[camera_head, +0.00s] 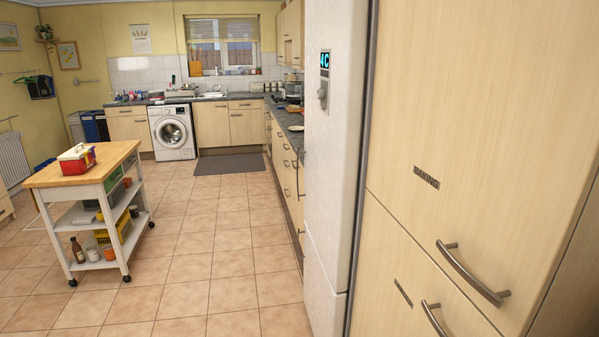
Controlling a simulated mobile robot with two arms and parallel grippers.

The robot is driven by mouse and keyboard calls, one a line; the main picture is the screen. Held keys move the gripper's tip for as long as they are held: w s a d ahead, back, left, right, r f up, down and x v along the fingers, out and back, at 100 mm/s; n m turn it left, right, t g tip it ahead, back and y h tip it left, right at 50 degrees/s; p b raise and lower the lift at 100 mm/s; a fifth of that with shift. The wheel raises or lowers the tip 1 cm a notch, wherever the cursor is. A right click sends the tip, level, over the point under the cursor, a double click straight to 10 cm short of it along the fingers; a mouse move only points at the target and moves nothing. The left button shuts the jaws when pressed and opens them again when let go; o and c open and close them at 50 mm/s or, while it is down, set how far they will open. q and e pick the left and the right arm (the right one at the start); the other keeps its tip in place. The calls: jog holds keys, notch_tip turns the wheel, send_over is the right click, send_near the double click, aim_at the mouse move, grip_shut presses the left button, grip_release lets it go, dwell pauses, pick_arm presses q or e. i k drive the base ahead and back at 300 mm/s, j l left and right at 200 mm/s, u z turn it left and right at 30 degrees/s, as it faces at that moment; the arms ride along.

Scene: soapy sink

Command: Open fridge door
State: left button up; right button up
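A tall white fridge (330,150) stands right of the middle, seen at a steep angle from close by. Its upper door has a small dark display with blue figures (324,64) and a grey fitting below it. A seam low on its front marks off a lower white door (322,285). The doors look shut. I cannot make out a clear fridge handle. Neither of my grippers shows in the head view.
Tall wooden cabinets (480,120) with metal handles (472,274) fill the right side. A wheeled kitchen cart (60,182) with a box on top stands at the left. Tiled floor (205,270) is clear between them. A washing machine (172,131) and counters line the back.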

aim_at(337, 32)
jog(key=i+j+z, duration=0.1)
jog(key=i, duration=0.4)
jog(key=i+j+z, duration=0.1)
jog(key=i+j, duration=0.2)
jog(key=i, duration=0.15)
jog(key=i+j+z, duration=0.1)
jog(key=i+j, duration=0.15)
jog(key=i, duration=0.2)
jog(key=i+j+z, duration=0.1)
jog(key=i+j, duration=0.2)
jog(key=i, duration=0.15)
